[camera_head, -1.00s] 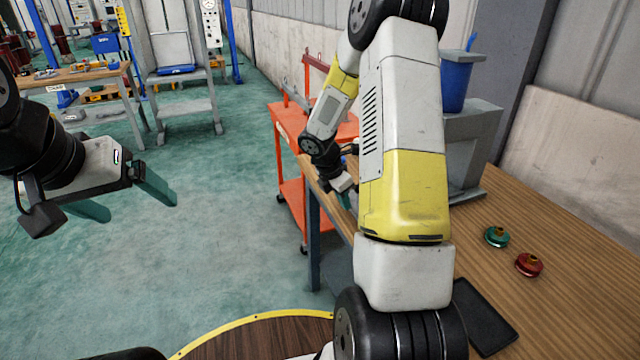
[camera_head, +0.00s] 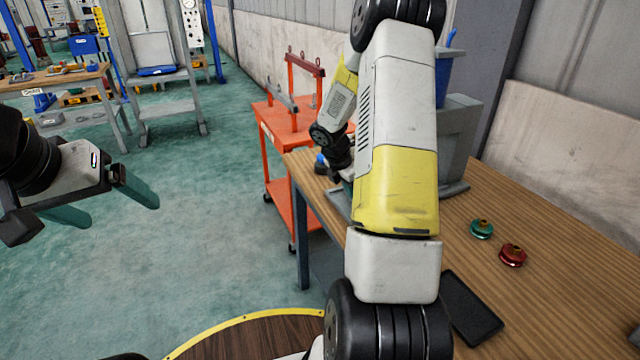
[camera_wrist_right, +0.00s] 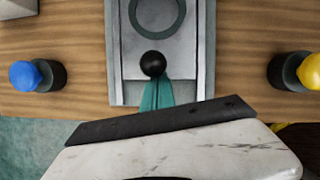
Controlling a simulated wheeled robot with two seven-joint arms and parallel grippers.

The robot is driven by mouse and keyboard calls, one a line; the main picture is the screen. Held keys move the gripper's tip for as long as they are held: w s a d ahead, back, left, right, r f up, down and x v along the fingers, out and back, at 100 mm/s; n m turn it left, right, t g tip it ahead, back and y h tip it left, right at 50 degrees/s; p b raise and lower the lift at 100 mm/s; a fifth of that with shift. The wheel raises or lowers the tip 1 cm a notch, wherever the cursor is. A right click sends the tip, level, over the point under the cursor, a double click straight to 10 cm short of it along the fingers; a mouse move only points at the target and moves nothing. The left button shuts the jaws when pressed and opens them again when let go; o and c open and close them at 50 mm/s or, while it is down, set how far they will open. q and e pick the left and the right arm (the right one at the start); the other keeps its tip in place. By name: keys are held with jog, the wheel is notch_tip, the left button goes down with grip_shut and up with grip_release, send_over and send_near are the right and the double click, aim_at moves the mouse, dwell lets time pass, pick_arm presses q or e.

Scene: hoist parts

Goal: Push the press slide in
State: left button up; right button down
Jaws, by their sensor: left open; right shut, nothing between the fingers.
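The press slide (camera_wrist_right: 188,65) is a grey plate with a round ring mark and a black ball knob (camera_wrist_right: 153,64) at its near end, seen in the right wrist view. My right gripper (camera_wrist_right: 156,82) is shut and empty, its teal fingertips right at the near side of the knob; I cannot tell if they touch. The grey press (camera_head: 456,140) stands on the wooden table in the head view, largely hidden by my right arm, which also hides the right fingers. My left gripper (camera_head: 122,206) is open and empty over the floor at the left.
A blue knob (camera_wrist_right: 37,76) and a yellow knob (camera_wrist_right: 309,71) flank the slide. On the wooden table (camera_head: 560,270) lie a green part (camera_head: 481,229), a red part (camera_head: 512,256) and a dark tablet (camera_head: 471,306). An orange cart (camera_head: 270,135) stands beyond the table.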

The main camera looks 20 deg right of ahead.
jog(key=d, duration=0.9)
jog(key=w+d, duration=0.1)
jog(key=d, duration=0.3)
jog(key=shift+d, duration=0.15)
jog(key=shift+d+r, duration=0.1)
jog(key=shift+d, duration=0.45)
